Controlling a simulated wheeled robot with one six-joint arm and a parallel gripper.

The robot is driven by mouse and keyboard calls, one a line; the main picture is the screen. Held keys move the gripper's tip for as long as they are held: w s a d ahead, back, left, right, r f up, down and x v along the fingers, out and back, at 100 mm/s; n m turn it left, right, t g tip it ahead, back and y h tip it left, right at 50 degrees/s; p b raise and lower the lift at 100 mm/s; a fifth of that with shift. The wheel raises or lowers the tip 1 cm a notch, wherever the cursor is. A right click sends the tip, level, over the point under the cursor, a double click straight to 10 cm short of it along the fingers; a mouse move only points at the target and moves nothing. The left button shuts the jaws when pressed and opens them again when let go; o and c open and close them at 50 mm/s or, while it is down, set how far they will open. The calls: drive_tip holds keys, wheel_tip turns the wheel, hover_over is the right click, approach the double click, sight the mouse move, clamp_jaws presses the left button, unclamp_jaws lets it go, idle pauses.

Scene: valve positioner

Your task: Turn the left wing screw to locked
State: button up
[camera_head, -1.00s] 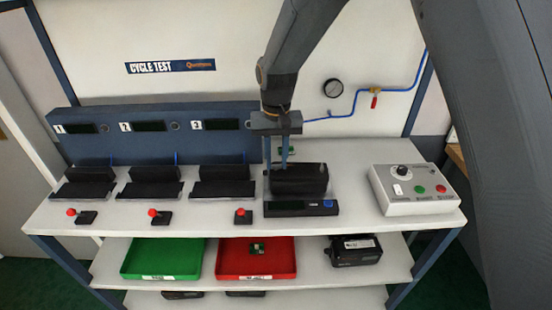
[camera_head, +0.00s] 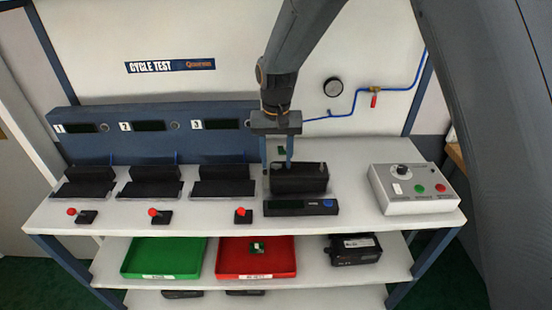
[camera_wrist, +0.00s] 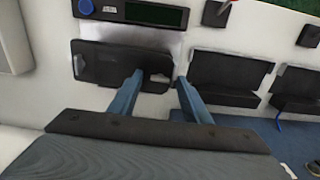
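A dark valve positioner block (camera_head: 298,178) stands on the bench behind a flat black device with a small screen (camera_head: 300,207). My gripper (camera_head: 277,167) points down at the left end of this block. In the wrist view, the block's dark face (camera_wrist: 105,62) shows a small pale part (camera_wrist: 158,77) at its right end, which may be the left wing screw, but its shape and angle are unclear. My gripper's fingers (camera_wrist: 160,78) are apart, one on each side of this pale part. I cannot tell whether they touch it.
Black stands (camera_head: 222,184) sit in a row to the left, with red-knobbed levers (camera_head: 243,213) in front. A grey control box (camera_head: 413,189) is on the right. A green tray (camera_head: 162,257), a red tray (camera_head: 255,262) and a black unit (camera_head: 356,249) are on the shelf below.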

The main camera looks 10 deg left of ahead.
wheel_tip(320, 180, up, 8)
drive_tip(key=shift+f+b, duration=0.1)
drive_tip(key=shift+b, duration=1.1)
drive_tip(key=s+d+f+m, duration=0.1)
drive_tip(key=s+d+f, duration=0.15)
drive_tip(key=d, duration=1.35)
drive_tip(key=s+d+f, duration=0.2)
drive_tip(key=s+d, duration=0.4)
drive_tip(key=d, duration=0.2)
drive_tip(key=s+d+f+m+t+b, duration=0.1)
drive_tip(key=s+d, duration=0.6)
drive_tip(key=d, duration=0.1)
drive_tip(key=shift+s+d+f+m, duration=0.15)
drive_tip(key=shift+s+f+m, duration=0.15)
drive_tip(key=shift+f, duration=0.05)
